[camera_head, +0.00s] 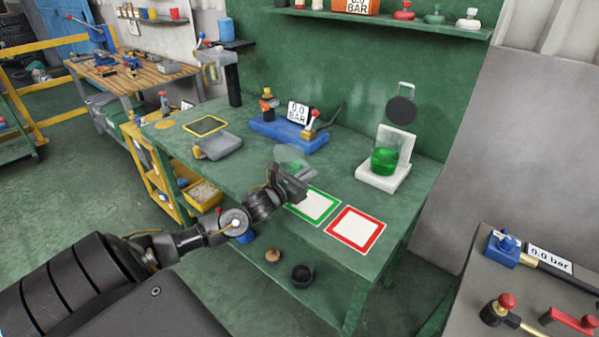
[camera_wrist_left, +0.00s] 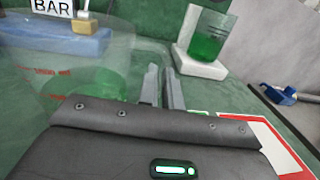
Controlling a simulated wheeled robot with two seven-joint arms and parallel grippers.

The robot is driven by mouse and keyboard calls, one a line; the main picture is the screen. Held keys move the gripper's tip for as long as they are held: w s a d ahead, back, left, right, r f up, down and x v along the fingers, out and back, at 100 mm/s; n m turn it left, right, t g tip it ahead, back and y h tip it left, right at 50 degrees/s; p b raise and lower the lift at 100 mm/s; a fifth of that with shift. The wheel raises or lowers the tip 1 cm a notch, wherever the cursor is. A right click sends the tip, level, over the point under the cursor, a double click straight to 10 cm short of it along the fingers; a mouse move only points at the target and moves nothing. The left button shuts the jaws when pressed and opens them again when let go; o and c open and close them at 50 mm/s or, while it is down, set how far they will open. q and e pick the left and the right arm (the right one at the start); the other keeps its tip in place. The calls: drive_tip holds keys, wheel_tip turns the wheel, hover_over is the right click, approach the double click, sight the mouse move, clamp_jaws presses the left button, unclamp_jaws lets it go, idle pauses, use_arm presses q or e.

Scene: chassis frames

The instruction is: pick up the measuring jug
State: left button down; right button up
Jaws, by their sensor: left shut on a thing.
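The measuring jug (camera_head: 292,158) is clear, with a little green liquid low inside. In the left wrist view the jug (camera_wrist_left: 75,75) fills the left side, with red markings on its wall. My left gripper (camera_head: 291,186) is shut on it, at the side of the jug facing me. In the left wrist view its fingers (camera_wrist_left: 162,88) are close together just right of the jug's body, and the gripped part is hard to make out. The gripper hides the jug's base, so I cannot tell whether it touches the bench. My right gripper is not in view.
A beaker of green liquid (camera_head: 385,160) stands on a white device (camera_head: 370,181) to the right. A green-bordered square (camera_head: 314,204) and a red-bordered square (camera_head: 355,230) lie on the green bench (camera_head: 245,169). A blue gauge base (camera_head: 283,135) is behind the jug.

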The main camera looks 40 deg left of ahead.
use_arm(q)
drive_tip(key=shift+r+b, duration=0.45)
drive_tip(key=shift+r, duration=0.5)
drive_tip(key=s+a+r, duration=0.2)
drive_tip(key=s+r, duration=0.3)
drive_tip(key=s, duration=0.1)
drive_tip(key=s+a+r, duration=0.2)
drive_tip(key=s+r, duration=0.3)
drive_tip(key=s, duration=0.2)
drive_tip(key=shift+a+r, duration=0.25)
drive_tip(key=shift+r, duration=0.15)
